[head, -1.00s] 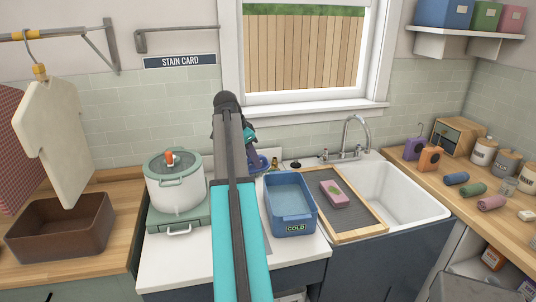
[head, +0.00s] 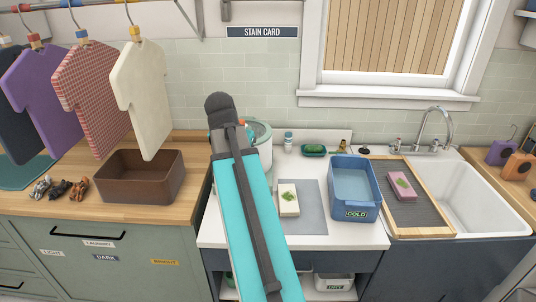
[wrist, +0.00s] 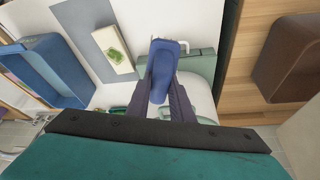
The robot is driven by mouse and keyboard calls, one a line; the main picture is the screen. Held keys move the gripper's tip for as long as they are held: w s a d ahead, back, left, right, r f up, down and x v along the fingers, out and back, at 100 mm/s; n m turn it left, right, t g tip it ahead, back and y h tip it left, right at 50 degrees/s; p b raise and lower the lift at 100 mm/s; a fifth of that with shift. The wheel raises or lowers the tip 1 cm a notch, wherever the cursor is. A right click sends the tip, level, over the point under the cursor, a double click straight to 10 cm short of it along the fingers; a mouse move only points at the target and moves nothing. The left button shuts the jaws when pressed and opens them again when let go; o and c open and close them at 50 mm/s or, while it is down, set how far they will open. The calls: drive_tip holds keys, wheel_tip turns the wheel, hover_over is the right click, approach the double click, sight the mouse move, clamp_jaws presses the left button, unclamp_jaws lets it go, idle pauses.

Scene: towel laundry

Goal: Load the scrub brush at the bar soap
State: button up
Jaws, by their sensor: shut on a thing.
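My gripper (wrist: 167,105) is shut on a blue oblong piece (wrist: 166,70), which looks like the scrub brush. In the wrist view it is held over the pale green base of the pot; its bristles are not seen. In the head view my arm hides the brush and the fingers. A small green dish (head: 314,150) at the back of the white counter appears to hold a green lump, possibly the bar soap. A cream block (head: 289,203) with a green mark lies on a grey mat (head: 312,220). It also shows in the wrist view (wrist: 108,40).
A blue "COLD" basin (head: 356,215) stands right of the mat. A pink block (head: 402,193) with a green mark lies on the drainboard beside the sink (head: 485,200). A white pot (head: 262,135) is partly behind my arm. A brown bin (head: 140,190) stands on the left wooden counter.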

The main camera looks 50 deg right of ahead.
drive_tip(key=w+a+f+n+t+y+b, duration=0.1)
drive_tip(key=w+a+n, duration=0.3)
drive_tip(key=a, duration=0.8)
drive_tip(key=w+a+f+n+t+y+b, duration=0.1)
drive_tip(key=w+a+n, duration=0.4)
drive_tip(key=a, duration=0.7)
drive_tip(key=w+a+f+n+t+y+b, duration=0.1)
drive_tip(key=w+a+f+n+y+b, duration=0.1)
drive_tip(key=w+a, duration=0.6)
drive_tip(key=a+f+n+b, duration=0.1)
drive_tip(key=a+f+n, duration=0.1)
drive_tip(key=a+f, duration=0.1)
drive_tip(key=shift+a+n, duration=0.4)
drive_tip(key=shift+a, duration=0.4)
drive_tip(key=shift+a, duration=0.1)
